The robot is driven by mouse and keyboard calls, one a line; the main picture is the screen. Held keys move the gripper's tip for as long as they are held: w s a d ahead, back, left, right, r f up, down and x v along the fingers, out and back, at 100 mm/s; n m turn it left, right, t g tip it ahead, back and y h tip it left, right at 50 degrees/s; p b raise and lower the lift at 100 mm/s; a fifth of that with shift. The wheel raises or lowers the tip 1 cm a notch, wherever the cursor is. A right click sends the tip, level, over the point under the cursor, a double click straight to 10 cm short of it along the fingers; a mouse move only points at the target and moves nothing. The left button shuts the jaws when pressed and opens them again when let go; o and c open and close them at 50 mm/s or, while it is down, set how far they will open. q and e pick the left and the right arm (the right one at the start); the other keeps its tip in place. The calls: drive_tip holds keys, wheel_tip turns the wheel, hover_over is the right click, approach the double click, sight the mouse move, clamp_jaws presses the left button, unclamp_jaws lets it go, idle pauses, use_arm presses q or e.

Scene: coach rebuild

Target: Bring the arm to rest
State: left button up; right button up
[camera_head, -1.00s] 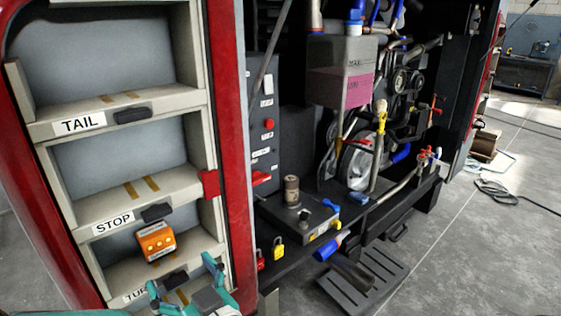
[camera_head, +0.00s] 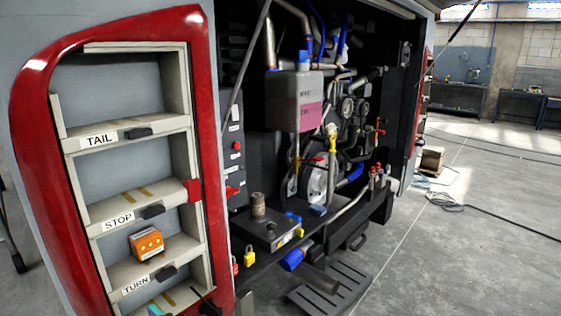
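My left gripper shows only as a small teal bit (camera_head: 156,309) at the bottom edge, below the TURN label. The rest is out of frame, so I cannot tell whether it is open. My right gripper is not in view. An orange box (camera_head: 147,243) sits in the compartment between the STOP label (camera_head: 118,219) and the TURN label (camera_head: 136,284), apart from the visible teal bit.
The red-framed lamp panel (camera_head: 25,110) stands at the left, with the TAIL label (camera_head: 100,139) higher up. The open engine bay holds a tank with pink liquid (camera_head: 308,117). A dark slatted step (camera_head: 330,287) lies below. Open floor (camera_head: 470,230) lies right.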

use_arm(q)
drive_tip(key=w+a+f+m+g+h+p, duration=0.15)
drive_tip(key=a+f, duration=0.25)
drive_tip(key=f, duration=0.6)
drive_tip(key=w+a+f+m+h+p, duration=0.1)
drive_tip(key=w+a+f+m+h, duration=0.2)
drive_tip(key=f, duration=0.7)
drive_tip(key=s+d+f+m+g+h+p, duration=0.1)
drive_tip(key=d+f+h, duration=0.15)
drive_tip(key=f, duration=0.35)
drive_tip(key=s+d+f+m+g+h, duration=0.1)
drive_tip(key=s+d+f+h, duration=0.15)
drive_tip(key=f, duration=0.35)
drive_tip(key=s+d+f+m+g+h, duration=0.1)
drive_tip(key=s+d+f+g+h, duration=0.2)
drive_tip(key=s+d, duration=0.3)
drive_tip(key=s+d+f+g+h, duration=0.3)
drive_tip(key=s+d+f+h, duration=0.1)
drive_tip(key=s+d+h, duration=0.2)
drive_tip(key=shift+s+d+f+m, duration=0.15)
drive_tip(key=shift+s+d+m, duration=0.2)
drive_tip(key=shift+s+d, duration=0.5)
drive_tip(key=shift+w+d, duration=0.2)
drive_tip(key=shift+w, duration=0.05)
